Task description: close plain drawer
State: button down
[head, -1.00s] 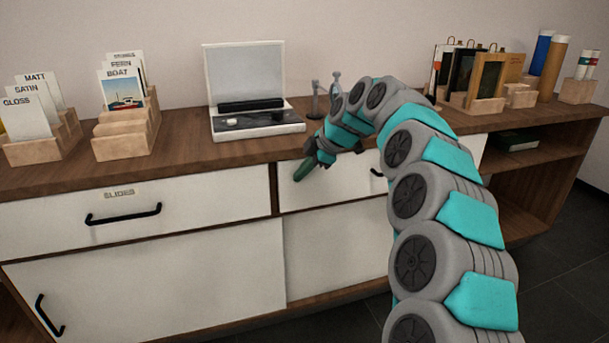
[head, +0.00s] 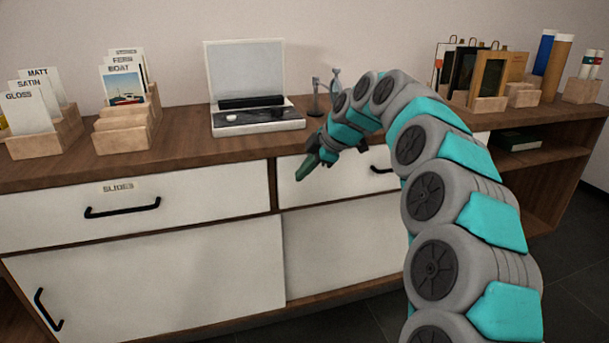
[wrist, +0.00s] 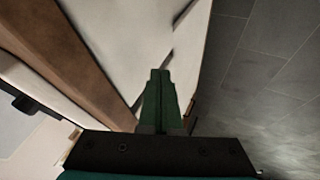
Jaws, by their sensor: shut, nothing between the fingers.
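The plain drawer (head: 345,182) is the white, unlabelled front right of the drawer labelled SLIDES (head: 55,210). Its black handle (head: 381,170) shows partly beside my arm. The plain drawer looks flush or nearly so with the cabinet; I cannot tell whether a small gap is left. My gripper (head: 304,174) is shut and empty, with green fingers pointing down at the left part of that drawer front. Whether they touch it is unclear. In the wrist view the shut fingers (wrist: 160,80) show against white cabinet fronts (wrist: 130,35).
On the wooden top (head: 190,148) stand an open case (head: 255,122), card racks (head: 125,130) and a small metal stand (head: 316,99) close behind my gripper. Frames and tubes stand at the right. White sliding doors (head: 160,275) lie below; dark floor (wrist: 260,85) is clear.

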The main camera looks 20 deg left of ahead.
jog(key=s+d+f+v, duration=0.1)
jog(key=v, duration=0.9)
jog(key=s+d+f+m+h, duration=0.1)
jog(key=s+d+m, duration=0.3)
jog(key=s+d, duration=0.3)
jog(key=s+d+f+m+g+h, duration=0.1)
jog(key=s+d+f+m, duration=0.5)
jog(key=s, duration=0.6)
jog(key=s+d+f+m+g+h, duration=0.1)
jog(key=s+d+f+m+h, duration=0.2)
jog(key=s+d+f+m, duration=0.4)
jog(key=s+d+f+m+g+h, duration=0.2)
jog(key=s+d+f+m, duration=0.4)
jog(key=s+d, duration=0.5)
jog(key=s, duration=0.6)
jog(key=shift+f+m+p, duration=0.25)
jog(key=shift+m+p, duration=0.05)
